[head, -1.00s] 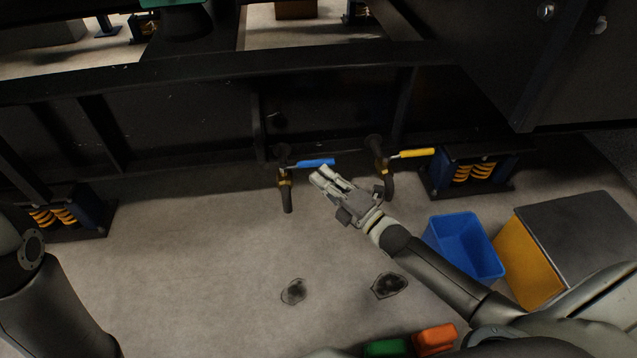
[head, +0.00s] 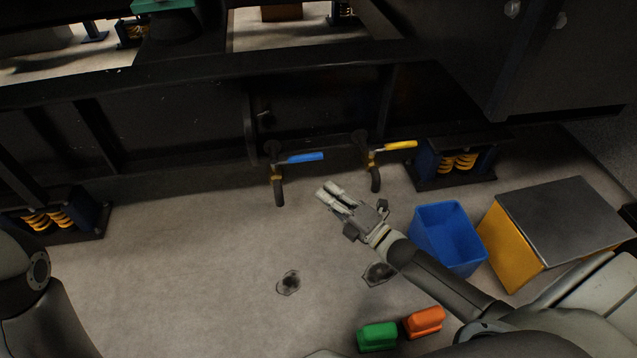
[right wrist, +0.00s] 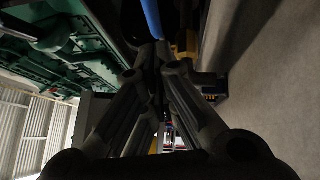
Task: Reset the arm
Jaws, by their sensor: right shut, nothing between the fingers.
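My right gripper (head: 331,193) is shut and empty, held in front of the genset frame, below and between the two valves. In the right wrist view its closed fingers (right wrist: 151,55) fill the middle. The valve with the blue handle (head: 304,158) is up and left of the fingertips, and its handle points right. The valve with the yellow handle (head: 400,145) is up and right of them, and its handle also points right. The gripper is apart from both in the head view. My left arm shows at the left edge, but its gripper is out of the frame.
A blue bin (head: 447,238) and a yellow box with a grey top (head: 562,220) stand right of my right arm. A green object (head: 377,337) and an orange object (head: 424,322) lie near the bottom. Spring mounts (head: 457,163) support the frame.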

